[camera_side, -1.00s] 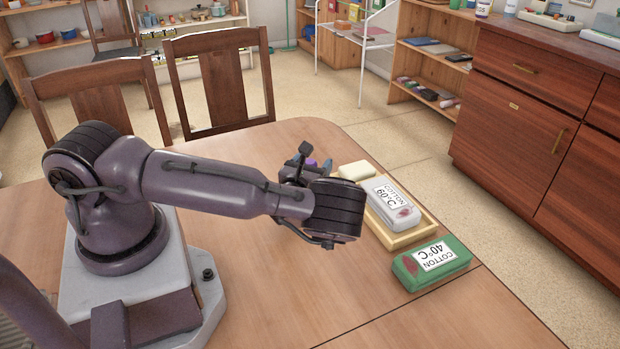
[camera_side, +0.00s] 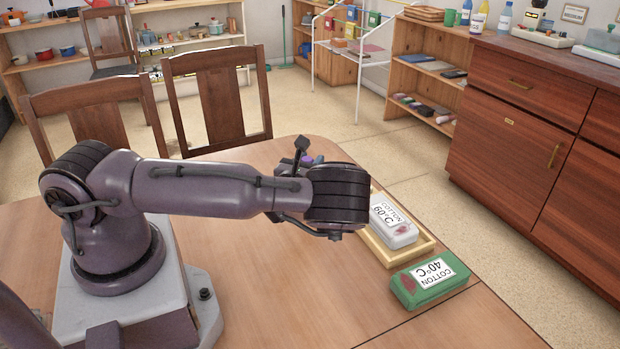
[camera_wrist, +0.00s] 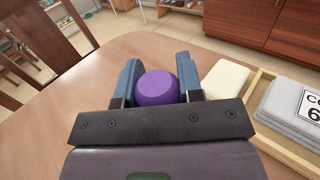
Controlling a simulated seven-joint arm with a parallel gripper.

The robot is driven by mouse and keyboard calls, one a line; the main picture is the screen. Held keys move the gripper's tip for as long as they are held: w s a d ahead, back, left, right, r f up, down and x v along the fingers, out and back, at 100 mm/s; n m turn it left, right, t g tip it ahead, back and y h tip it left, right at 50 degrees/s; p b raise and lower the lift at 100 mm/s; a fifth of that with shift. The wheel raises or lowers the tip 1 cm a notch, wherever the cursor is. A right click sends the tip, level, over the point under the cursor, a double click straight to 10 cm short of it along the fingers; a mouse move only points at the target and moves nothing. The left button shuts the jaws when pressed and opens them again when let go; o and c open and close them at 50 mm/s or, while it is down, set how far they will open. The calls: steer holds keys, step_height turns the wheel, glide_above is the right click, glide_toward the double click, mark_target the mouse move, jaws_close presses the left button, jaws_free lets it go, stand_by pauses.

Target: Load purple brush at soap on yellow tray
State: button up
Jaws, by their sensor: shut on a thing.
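A purple rounded thing, likely the purple brush (camera_wrist: 158,88), sits between the two blue fingers of my gripper (camera_wrist: 158,80) in the wrist view. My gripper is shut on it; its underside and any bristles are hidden. In the side view only a bit of purple (camera_side: 318,159) shows behind my wrist. A cream soap block (camera_wrist: 226,79) lies just right of my right finger in the wrist view, beside the yellow tray (camera_wrist: 262,84). In the side view my wrist hides the soap. The yellow tray (camera_side: 425,247) holds a grey-white block labelled cotton 60°C (camera_side: 395,222).
A green block labelled cotton 40°C (camera_side: 430,280) lies on the table in front of the tray. Chairs (camera_side: 215,100) stand at the table's far side, left of my gripper. Free wooden tabletop (camera_side: 300,290) lies in front of my arm.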

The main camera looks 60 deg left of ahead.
step_height(320, 180, up, 4)
steer(key=shift+a+r, duration=0.1)
steer(key=shift+a, duration=0.05)
steer(key=w+d, duration=0.2)
steer(key=w, duration=1.1)
steer(key=shift+s+a+f, duration=0.1)
steer(key=shift+s+f, duration=0.05)
steer(key=shift+f, duration=1.15)
steer(key=shift+s+a+f, duration=0.1)
steer(key=shift+s+f, duration=0.05)
steer(key=shift+f, duration=1.1)
steer(key=shift+f, duration=0.65)
steer(key=shift+r, duration=0.1)
step_height(320, 180, up, 7)
steer(key=shift+r, duration=0.1)
stand_by(0.4)
